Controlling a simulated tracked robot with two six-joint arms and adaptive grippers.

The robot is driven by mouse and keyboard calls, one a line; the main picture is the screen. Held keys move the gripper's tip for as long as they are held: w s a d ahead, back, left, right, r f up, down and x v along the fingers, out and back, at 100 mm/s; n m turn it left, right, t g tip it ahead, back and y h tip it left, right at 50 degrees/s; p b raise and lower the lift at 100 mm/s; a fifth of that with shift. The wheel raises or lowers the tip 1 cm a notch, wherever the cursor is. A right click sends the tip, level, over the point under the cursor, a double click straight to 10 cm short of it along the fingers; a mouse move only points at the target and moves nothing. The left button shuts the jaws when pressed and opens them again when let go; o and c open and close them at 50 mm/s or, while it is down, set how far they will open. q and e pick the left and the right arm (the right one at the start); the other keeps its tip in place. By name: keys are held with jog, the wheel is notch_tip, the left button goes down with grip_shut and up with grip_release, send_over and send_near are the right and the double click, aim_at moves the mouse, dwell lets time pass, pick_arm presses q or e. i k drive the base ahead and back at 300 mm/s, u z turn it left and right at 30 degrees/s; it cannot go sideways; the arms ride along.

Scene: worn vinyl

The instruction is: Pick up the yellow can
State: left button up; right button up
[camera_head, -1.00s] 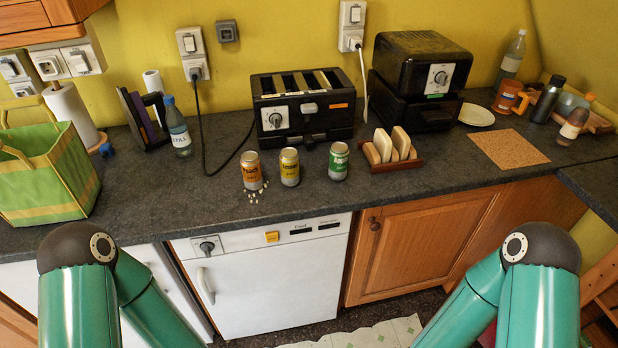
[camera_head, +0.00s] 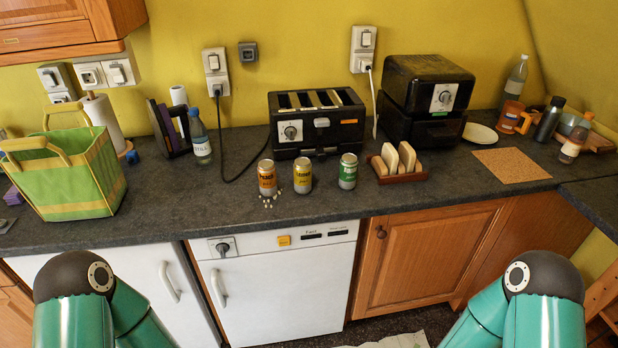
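The yellow can (camera_head: 302,176) stands upright on the dark worktop (camera_head: 400,204), in the middle of a row of three cans in front of the toaster. An orange can (camera_head: 267,178) stands to its left and a green can (camera_head: 348,171) to its right, each a small gap apart from it. Parts of my two green arms show at the bottom left and bottom right, well short of the cans. Neither of my grippers is in view.
A black toaster (camera_head: 317,122) stands close behind the cans. Small pale pieces (camera_head: 268,201) lie in front of the orange can. A toast rack (camera_head: 397,163) stands right of the green can. A green bag (camera_head: 75,172) and a water bottle (camera_head: 200,137) are to the left.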

aim_at(303, 166)
jog(key=z, duration=0.35)
jog(key=i, duration=0.15)
jog(key=u, duration=2.6)
jog(key=k, duration=0.95)
jog(key=u, duration=1.75)
jog(key=i, duration=0.1)
jog(key=z, duration=3.25)
jog(key=i, duration=1.05)
jog(key=u, duration=0.05)
